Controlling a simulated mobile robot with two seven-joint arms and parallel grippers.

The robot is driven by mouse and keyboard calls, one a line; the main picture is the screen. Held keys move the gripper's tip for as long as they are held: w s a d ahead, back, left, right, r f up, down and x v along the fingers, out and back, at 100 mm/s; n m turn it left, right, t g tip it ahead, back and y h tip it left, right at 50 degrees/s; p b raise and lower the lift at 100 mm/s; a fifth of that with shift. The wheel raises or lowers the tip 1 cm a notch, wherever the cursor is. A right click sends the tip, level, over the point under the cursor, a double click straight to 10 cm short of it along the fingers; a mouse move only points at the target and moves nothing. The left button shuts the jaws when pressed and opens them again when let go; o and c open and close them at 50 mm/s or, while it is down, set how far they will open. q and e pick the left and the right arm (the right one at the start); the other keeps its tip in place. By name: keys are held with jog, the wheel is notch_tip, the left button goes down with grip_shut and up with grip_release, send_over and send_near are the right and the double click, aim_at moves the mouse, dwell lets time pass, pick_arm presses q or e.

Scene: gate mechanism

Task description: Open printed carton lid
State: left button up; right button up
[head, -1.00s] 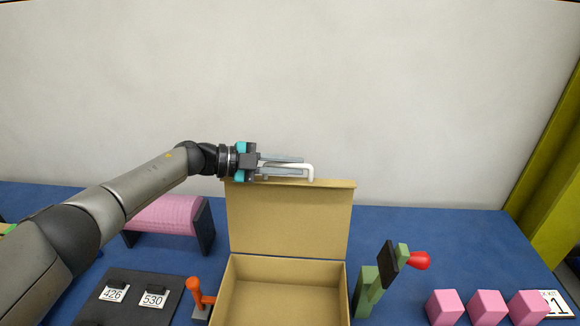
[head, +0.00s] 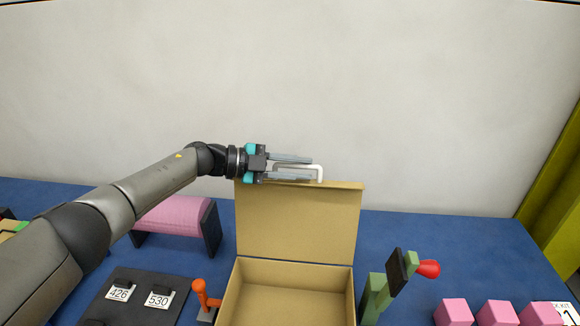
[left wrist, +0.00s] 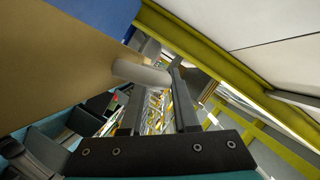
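The tan carton (head: 290,302) stands open on the blue table, and its inside shows from above. Its lid (head: 298,222) stands about upright at the back edge. A white bracket-shaped handle (head: 320,173) is at the lid's top edge; it also shows in the left wrist view (left wrist: 140,72). My left gripper (head: 311,170) is at the handle, coming from the left. Its fingers are apart, with part of the handle showing between them in the head view. In the left wrist view the fingers (left wrist: 160,98) also stand apart. My right gripper is not in view.
An orange lever (head: 202,294) stands left of the carton, beside a dark board (head: 130,301) with number tags. A pink roller (head: 178,221) is behind it. Right of the carton are a green stand with a red knob (head: 428,269) and pink cubes (head: 497,312).

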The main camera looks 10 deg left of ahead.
pick_arm(q)
jog(key=b+v, duration=0.2)
jog(key=v, duration=1.3)
jog(key=shift+s+a+f, duration=0.1)
jog(key=shift+a, duration=0.05)
